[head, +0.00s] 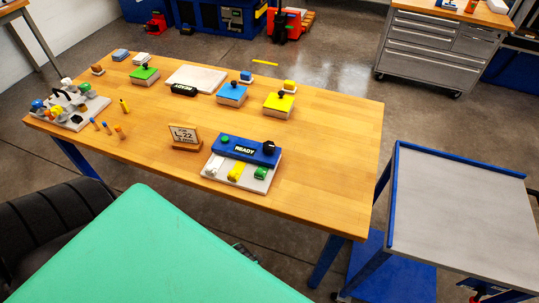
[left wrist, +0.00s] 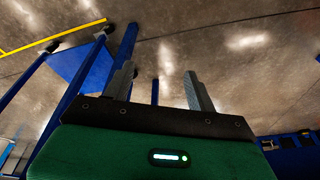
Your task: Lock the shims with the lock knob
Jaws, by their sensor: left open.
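In front of the blue part sit a white piece (head: 211,168), a yellow piece (head: 236,172) and a green piece (head: 261,173), which look like the shims. My left gripper (left wrist: 160,73) is open and empty, over the floor in the left wrist view. Neither gripper shows in the head view.
A sign with 22 (head: 183,134) stands left of the unit on the wooden table (head: 325,140). Colored blocks with knobs, including a yellow one (head: 278,104), stand behind. A cluttered grey fixture (head: 88,110) is far left. A grey-topped cart (head: 455,205) stands at right.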

